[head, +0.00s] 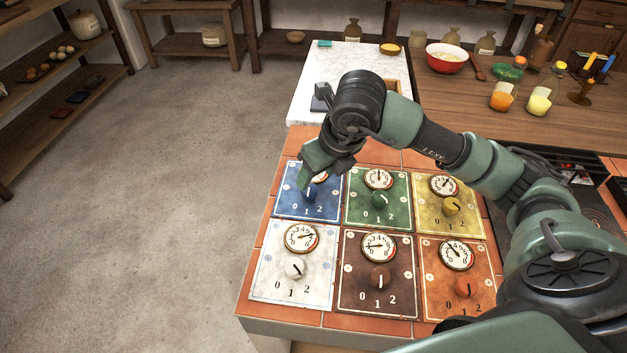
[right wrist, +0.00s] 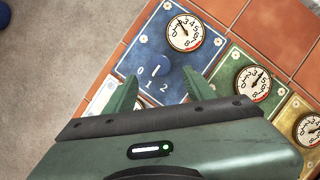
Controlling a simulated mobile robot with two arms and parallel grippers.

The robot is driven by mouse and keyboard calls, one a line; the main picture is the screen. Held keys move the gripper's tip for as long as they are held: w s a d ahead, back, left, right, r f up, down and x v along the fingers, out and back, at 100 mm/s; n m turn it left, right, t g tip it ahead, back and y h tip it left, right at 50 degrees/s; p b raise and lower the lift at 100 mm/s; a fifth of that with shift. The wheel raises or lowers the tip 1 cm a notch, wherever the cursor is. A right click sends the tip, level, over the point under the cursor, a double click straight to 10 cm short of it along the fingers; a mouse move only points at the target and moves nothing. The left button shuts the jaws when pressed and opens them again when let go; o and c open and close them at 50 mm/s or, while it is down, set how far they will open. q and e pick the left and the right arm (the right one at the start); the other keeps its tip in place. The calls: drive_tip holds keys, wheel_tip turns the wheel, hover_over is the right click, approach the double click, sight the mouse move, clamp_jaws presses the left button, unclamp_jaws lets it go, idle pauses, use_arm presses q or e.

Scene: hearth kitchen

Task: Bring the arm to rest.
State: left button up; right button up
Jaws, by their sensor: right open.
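My right arm (head: 440,145) reaches in from the right over a tiled counter. Its gripper (head: 309,178) hangs over the blue panel (head: 290,203) at the back left of the panels. In the right wrist view the two green fingers (right wrist: 160,92) are apart with nothing between them. The blue panel's knob (right wrist: 160,67) and dial (right wrist: 185,32) lie just beyond the fingertips. In the head view the gripper partly covers that dial. My left gripper is in neither view.
Green (head: 358,207), yellow (head: 430,216), white (head: 270,275), brown (head: 350,299) and orange (head: 437,297) panels carry dials and knobs. A marble slab (head: 330,68) lies behind. A red bowl (head: 447,58) and jars stand on the wooden counter. Open floor (head: 180,190) is at left.

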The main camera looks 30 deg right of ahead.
drive_tip(key=shift+s+r, duration=0.2)
drive_tip(key=shift+r, duration=0.35)
